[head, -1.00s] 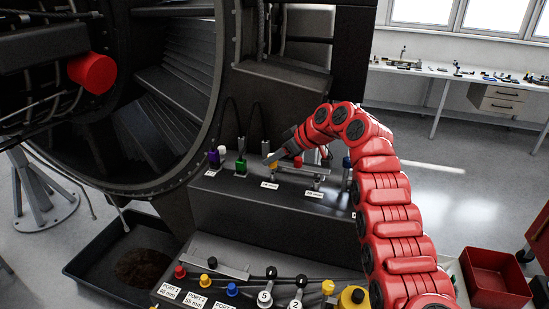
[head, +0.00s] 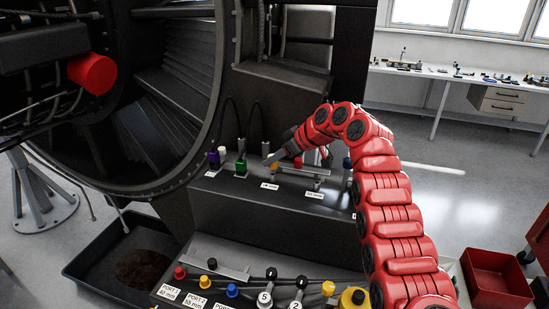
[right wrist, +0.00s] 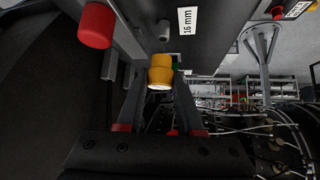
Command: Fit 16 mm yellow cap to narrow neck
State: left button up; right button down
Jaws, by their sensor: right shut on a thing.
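The yellow cap (right wrist: 160,72) sits between the two fingers of my right gripper (right wrist: 158,90) in the right wrist view, and the jaws are shut on it. In the head view the cap (head: 274,165) shows at the fingertips of my right gripper (head: 273,159), over the dark upper step near the 16 mm label (head: 270,186). In the right wrist view a short grey stub (right wrist: 165,30) stands beside the 16 mm label (right wrist: 187,20). I cannot tell whether the cap touches a neck. My left gripper is not in view.
A red cap (right wrist: 97,25) is close beside the fingers. Purple (head: 213,158) and green (head: 241,166) fittings stand left of the cap on the step. A lower console (head: 190,262) with several coloured knobs is in front. A red bin (head: 497,278) is on the floor at right.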

jog(key=shift+f+b, duration=0.85)
jog(key=shift+f, duration=0.4)
dwell(0.4)
jog(key=shift+r, duration=0.9)
dwell(1.4)
jog(key=shift+f+b, duration=0.55)
jog(key=shift+f, duration=0.4)
